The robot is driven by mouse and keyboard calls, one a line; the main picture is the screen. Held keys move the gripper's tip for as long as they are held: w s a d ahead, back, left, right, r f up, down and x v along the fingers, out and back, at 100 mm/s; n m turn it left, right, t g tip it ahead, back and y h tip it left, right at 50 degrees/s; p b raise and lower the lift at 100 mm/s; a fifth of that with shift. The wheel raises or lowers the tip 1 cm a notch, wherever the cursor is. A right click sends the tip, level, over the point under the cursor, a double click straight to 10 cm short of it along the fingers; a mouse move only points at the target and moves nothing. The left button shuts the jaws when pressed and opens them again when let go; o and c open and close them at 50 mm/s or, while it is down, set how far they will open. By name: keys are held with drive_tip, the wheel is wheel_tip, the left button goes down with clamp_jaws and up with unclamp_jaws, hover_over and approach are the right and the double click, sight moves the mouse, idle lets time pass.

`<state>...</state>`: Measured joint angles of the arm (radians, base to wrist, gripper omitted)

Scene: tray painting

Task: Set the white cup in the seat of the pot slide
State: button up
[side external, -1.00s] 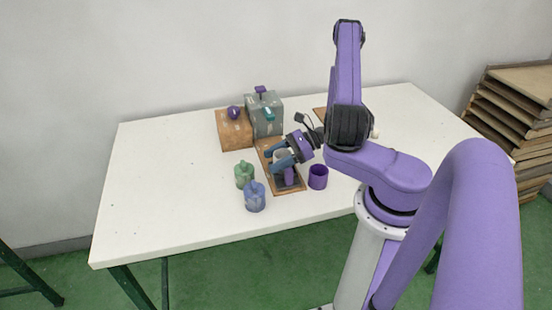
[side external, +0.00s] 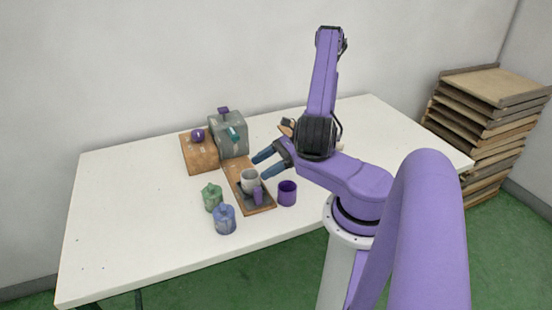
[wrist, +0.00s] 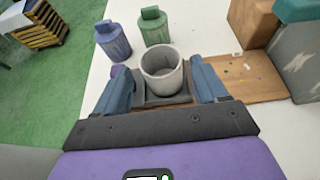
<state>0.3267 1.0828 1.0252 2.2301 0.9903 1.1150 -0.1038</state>
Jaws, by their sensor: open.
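The white cup (side external: 250,176) stands upright on the dark grey pot slide (side external: 246,191), which lies on a wooden board (side external: 268,206) and has a purple handle (side external: 258,196). In the wrist view the cup (wrist: 162,84) appears to stand inside the slide's square, low-rimmed seat (wrist: 168,101). My gripper (side external: 258,168) is open and empty, behind the cup on its far right side in the side view. In the wrist view its blue fingers (wrist: 163,88) frame the cup from either side, with gaps visible. The cup's underside is hidden.
A green jar (side external: 212,198) and a blue jar (side external: 224,220) stand left of the board. A purple cup (side external: 287,194) stands close on its right. A brown box (side external: 199,156) and a grey box (side external: 232,140) stand behind. The table's left side is clear.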

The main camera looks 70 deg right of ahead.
drive_tip(key=v, duration=0.4)
drive_tip(key=w+a+r+n+g+h, duration=0.15)
drive_tip(key=a+r+n+g, duration=0.25)
drive_tip(key=a+n+g, duration=0.45)
drive_tip(key=a+r+n+g+h, duration=0.2)
drive_tip(key=a+r+n+g, duration=0.3)
drive_tip(key=n, duration=0.7)
drive_tip(key=s+a+r+n+t+h, duration=0.4)
drive_tip(key=s+a+n, duration=0.7)
drive_tip(key=n, duration=0.8)
wheel_tip(320, 180, up, 2)
drive_tip(key=shift+s+a+r+h, duration=0.15)
drive_tip(key=shift+s+r+h, duration=0.05)
drive_tip(key=shift+s+h, duration=0.55)
